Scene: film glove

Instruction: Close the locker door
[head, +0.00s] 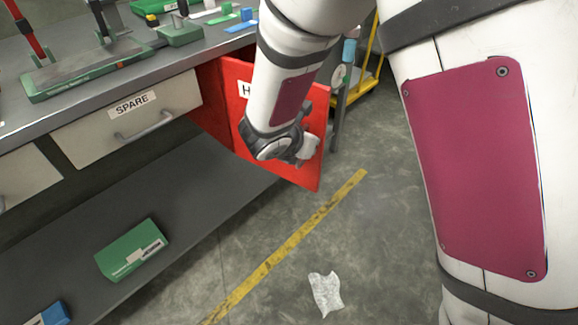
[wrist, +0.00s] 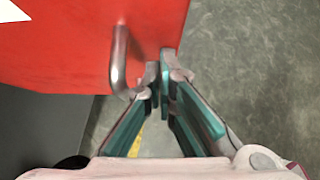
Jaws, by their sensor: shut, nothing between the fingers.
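The red locker door (head: 312,172) stands out from under the workbench at an angle, open, with a darker red surface (head: 207,112) behind it on the left. A white label starting with "H" is partly covered by my arm. In the wrist view the red door (wrist: 75,45) fills the upper left, with a grey metal handle (wrist: 119,55). My gripper (head: 308,152) is in front of the door's lower right part. In the wrist view its fingertips (wrist: 160,72) are shut and empty, just right of the handle by the door's edge. I cannot tell whether they touch the door.
A drawer marked SPARE (head: 130,115) is shut left of the locker. A green box (head: 132,250) lies on the low shelf (head: 190,190). A crumpled white sheet (head: 325,292) and a yellow line (head: 290,243) are on the floor. A yellow-framed cart (head: 368,75) stands behind.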

